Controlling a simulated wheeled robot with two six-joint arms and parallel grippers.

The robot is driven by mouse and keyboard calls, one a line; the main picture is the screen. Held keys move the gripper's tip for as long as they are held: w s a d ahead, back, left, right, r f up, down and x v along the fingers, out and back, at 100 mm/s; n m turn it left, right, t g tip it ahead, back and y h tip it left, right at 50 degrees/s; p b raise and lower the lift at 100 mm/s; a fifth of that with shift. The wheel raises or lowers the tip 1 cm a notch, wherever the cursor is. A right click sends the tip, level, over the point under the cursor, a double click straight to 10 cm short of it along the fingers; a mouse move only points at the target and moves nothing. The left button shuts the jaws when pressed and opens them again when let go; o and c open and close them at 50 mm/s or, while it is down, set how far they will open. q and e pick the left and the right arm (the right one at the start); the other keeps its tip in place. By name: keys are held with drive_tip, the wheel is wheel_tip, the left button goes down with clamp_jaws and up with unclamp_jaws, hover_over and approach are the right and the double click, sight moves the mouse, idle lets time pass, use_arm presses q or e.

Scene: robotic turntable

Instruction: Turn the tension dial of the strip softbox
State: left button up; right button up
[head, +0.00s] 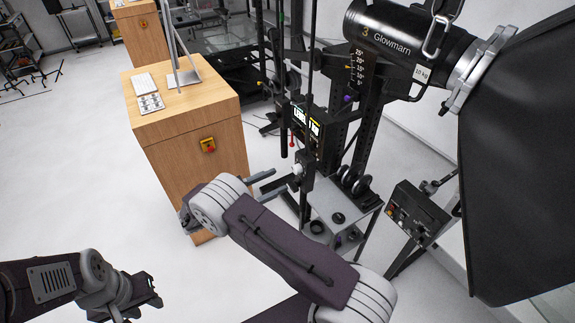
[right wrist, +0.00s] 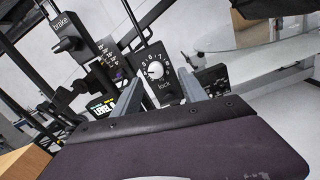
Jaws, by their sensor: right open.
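The black strip softbox (head: 520,150) hangs at the right of the head view, joined to a black light head (head: 410,40). In the head view my right gripper (head: 277,180) points at the black stand. My left gripper (head: 138,297) is low at the left, away from the stand; its jaws are unclear.
A wooden cabinet (head: 190,160) with a red and yellow switch stands left of my right gripper, bearing a keyboard and a monitor stand. A black control box (head: 418,213) is at the right. The white floor (head: 70,160) at the left is mostly clear.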

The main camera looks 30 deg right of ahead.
sight(294, 171)
drive_tip(key=d+p, duration=0.1)
drive_tip(key=d, duration=0.1)
drive_tip(key=w+d+p, duration=0.1)
drive_tip(key=d, duration=0.1)
drive_tip(key=w+d+p, duration=0.1)
drive_tip(key=d, duration=0.1)
drive_tip(key=shift+w+f, duration=0.1)
drive_tip(key=shift+f, duration=0.05)
use_arm(q)
wheel_tip(294, 171, up, 4)
drive_tip(key=w, duration=0.2)
use_arm(e)
drive_tip(key=shift+d, duration=0.25)
drive_tip(key=shift+s, duration=0.45)
drive_tip(key=shift+c, duration=0.2)
drive_tip(key=shift+w, duration=0.25)
clamp_jaws()
drive_tip(key=shift+f, duration=0.2)
drive_tip(key=m+b, duration=0.3)
drive_tip(key=b, duration=0.1)
drive_tip(key=shift+s+f+m+b, duration=0.1)
drive_tip(key=shift+f+m+b, duration=0.1)
drive_tip(key=shift+m+b, duration=0.2)
drive_tip(key=shift+r+m, duration=0.25)
drive_tip(key=shift+m, duration=0.05)
use_arm(q)
drive_tip(key=f, duration=0.4)
drive_tip(key=shift+s+f, duration=0.35)
drive_tip(key=shift+f, duration=0.05)
